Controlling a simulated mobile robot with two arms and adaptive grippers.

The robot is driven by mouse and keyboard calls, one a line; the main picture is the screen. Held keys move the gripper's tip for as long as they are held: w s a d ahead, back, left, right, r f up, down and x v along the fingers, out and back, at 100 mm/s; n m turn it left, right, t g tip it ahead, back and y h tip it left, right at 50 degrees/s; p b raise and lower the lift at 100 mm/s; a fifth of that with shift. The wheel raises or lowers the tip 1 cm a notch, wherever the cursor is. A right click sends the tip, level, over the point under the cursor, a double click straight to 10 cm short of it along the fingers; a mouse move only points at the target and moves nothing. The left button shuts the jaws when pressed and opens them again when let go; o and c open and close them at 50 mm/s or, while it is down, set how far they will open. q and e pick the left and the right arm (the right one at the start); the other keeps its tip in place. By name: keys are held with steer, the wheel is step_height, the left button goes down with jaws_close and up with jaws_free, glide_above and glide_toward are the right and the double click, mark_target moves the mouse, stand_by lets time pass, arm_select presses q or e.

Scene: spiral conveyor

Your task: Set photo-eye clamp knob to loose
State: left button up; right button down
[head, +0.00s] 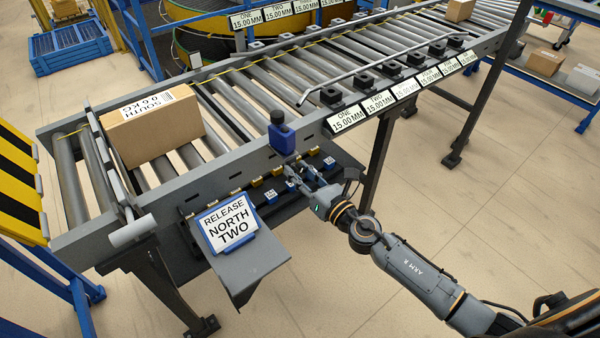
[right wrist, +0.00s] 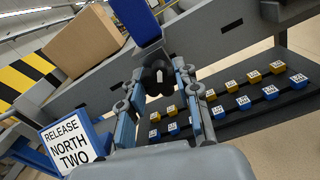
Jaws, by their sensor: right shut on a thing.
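The blue photo-eye (head: 282,138) with a black top (head: 277,117) is mounted on the near rail of the conveyor. It also shows at the top of the right wrist view (right wrist: 136,20). Below it in that view is the black clamp knob (right wrist: 156,82) with a small white pointer mark; I cannot read a loose or tight label. My right gripper (head: 302,168) reaches in just under the photo-eye, its fingers (right wrist: 157,72) on either side of the knob and shut on it. In the head view the knob is not clearly visible. My left gripper is not in view.
A cardboard box (head: 152,128) sits on the rollers at left. A "RELEASE NORTH TWO" sign (head: 228,222) stands left of my gripper. A dark shelf with several yellow and blue labelled blocks (right wrist: 238,104) lies close below the rail. Open floor is at right.

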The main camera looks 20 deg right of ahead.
steer(key=n, duration=0.5)
steer(key=shift+f+p, duration=0.1)
steer(key=shift+p, duration=0.2)
steer(key=shift+n, duration=0.4)
steer(key=c, duration=1)
jaws_free()
steer(key=shift+o, duration=0.2)
steer(key=v, duration=1.2)
